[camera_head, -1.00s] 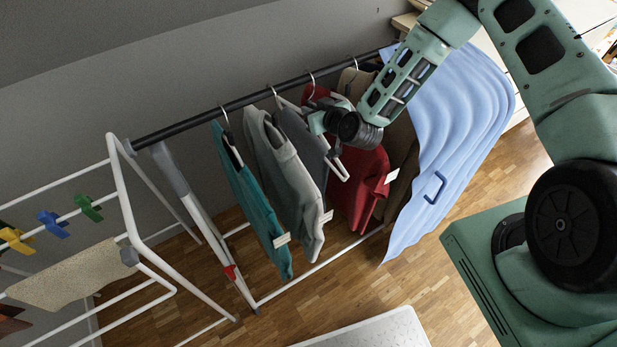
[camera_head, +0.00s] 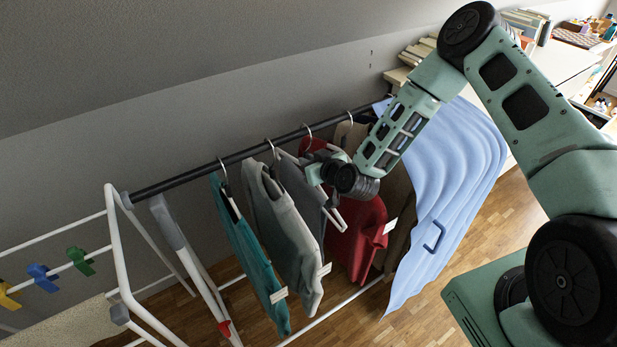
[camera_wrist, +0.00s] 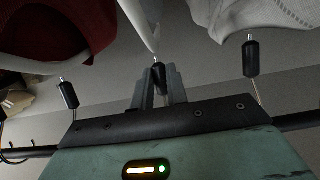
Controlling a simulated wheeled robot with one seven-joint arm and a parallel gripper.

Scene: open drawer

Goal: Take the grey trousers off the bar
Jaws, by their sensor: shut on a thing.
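The dark grey garment (camera_head: 300,190), which I take to be the grey trousers, hangs among the clothes between a light grey garment (camera_head: 285,225) and a red one (camera_head: 362,235). Its white hanger sticks out below my gripper (camera_head: 322,174). In the wrist view my gripper (camera_wrist: 158,82) is shut on the black neck of a white hanger (camera_wrist: 145,25). The tip of its hook is hidden, so I cannot tell whether it rests on the bar (camera_head: 190,175). The bar also shows in the wrist view (camera_wrist: 300,121) behind my gripper.
A teal garment (camera_head: 245,245) hangs left of the grey ones. Brown (camera_head: 398,205) and light blue (camera_head: 450,170) garments hang to the right. A white drying rack (camera_head: 118,245) with coloured pegs stands at left. The wall is close behind the bar. Neighbouring garments are close to my gripper.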

